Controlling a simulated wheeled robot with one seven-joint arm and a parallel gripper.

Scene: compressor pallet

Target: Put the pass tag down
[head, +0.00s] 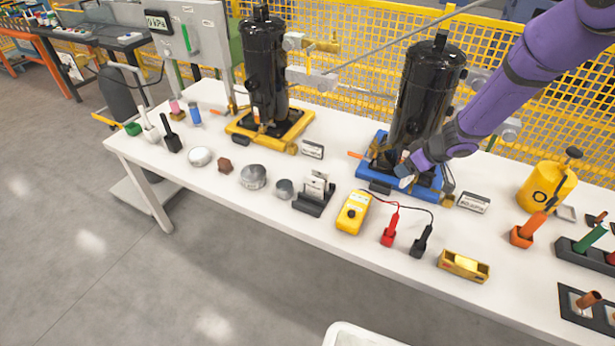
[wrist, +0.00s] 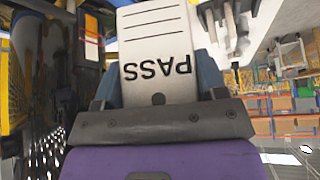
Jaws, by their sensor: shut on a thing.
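My gripper (wrist: 158,98) is shut on the pass tag (wrist: 155,45), a white card with "PASS", printed lines and a small hole; the word appears upside down in the wrist view. In the head view my gripper (head: 405,172) is beside the black compressor (head: 425,95) on the blue pallet (head: 375,183), low in front of it. A small white bit of the tag shows at the fingertips there. I cannot tell whether the tag touches anything.
A second black compressor (head: 264,65) stands on a yellow pallet (head: 240,128). Along the white table (head: 290,225) are a card holder (head: 314,195), a yellow meter (head: 353,212) with red and black probes, a small label stand (head: 473,203) and a yellow canister (head: 545,188). Yellow mesh fencing (head: 350,30) stands behind.

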